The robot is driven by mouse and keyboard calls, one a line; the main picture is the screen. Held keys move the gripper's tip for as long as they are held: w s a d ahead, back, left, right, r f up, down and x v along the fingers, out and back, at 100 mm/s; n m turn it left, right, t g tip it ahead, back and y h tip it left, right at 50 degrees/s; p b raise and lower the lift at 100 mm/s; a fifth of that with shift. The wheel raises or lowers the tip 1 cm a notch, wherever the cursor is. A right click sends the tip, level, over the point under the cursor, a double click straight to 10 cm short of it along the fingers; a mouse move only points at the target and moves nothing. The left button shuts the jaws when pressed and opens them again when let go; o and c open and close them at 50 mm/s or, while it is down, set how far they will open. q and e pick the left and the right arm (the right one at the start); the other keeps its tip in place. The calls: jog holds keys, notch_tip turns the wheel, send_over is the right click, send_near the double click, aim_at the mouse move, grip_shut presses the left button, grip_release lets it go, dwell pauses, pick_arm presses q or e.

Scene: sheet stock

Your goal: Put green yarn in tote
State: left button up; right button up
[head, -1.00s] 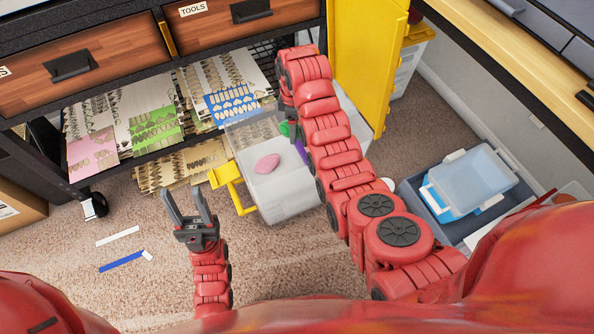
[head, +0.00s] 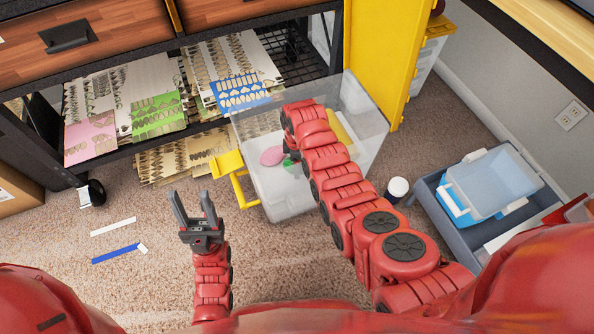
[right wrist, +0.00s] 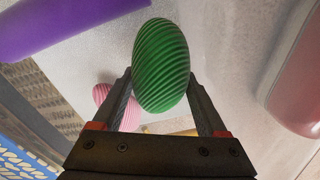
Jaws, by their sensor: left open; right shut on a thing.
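The green yarn (right wrist: 162,65) is a ribbed oval ball. My right gripper (right wrist: 160,92) is shut on it, one finger at each side. In the head view only a bit of the green yarn (head: 289,162) shows below my right gripper (head: 290,147), which is mostly hidden by its own arm. Both are over the clear tote (head: 285,205) with a yellow handle. I cannot tell whether the yarn touches the tote's floor. My left gripper (head: 196,215) is open and empty above the carpet, left of the tote.
A pink yarn (head: 272,156) lies in the tote; it also shows in the right wrist view (right wrist: 102,94). A purple item (right wrist: 70,22) is near it. A shelf with patterned sheets (head: 120,110) stands behind. A grey bin (head: 440,215) and white cup (head: 398,187) are at right.

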jog(key=shift+f+b, duration=0.7)
jog(key=shift+f, duration=1)
jog(key=shift+f, duration=0.15)
jog(key=o, duration=1.1)
jog(key=shift+c, duration=0.2)
jog(key=shift+r, duration=0.55)
notch_tip(320, 180, up, 11)
jog(key=p, duration=0.4)
jog(key=shift+r, duration=0.1)
